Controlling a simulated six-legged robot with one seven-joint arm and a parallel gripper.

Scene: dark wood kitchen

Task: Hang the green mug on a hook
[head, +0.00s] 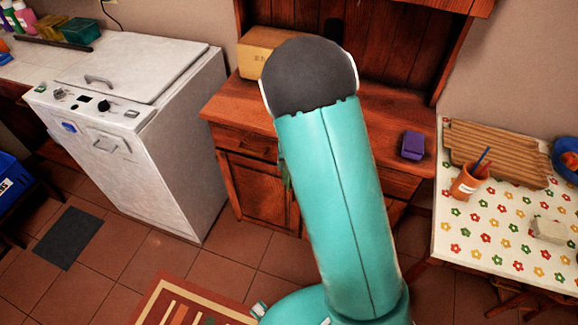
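My own teal arm with its dark rounded joint fills the middle of the head view and hides part of the wooden cabinet. My gripper is not visible in this view. I cannot make out the green mug clearly. A small dark green patch (286,172) shows at the left edge of my arm, in front of the cabinet; I cannot tell what it is. No hook can be made out.
A wooden cabinet (255,185) holds a wooden box (262,62) and a purple block (413,146). A white appliance (165,150) stands left. On the right, a flowered table (462,235) holds an orange cup (465,186) and a slatted board (497,152). Tiled floor (140,245) is open lower left.

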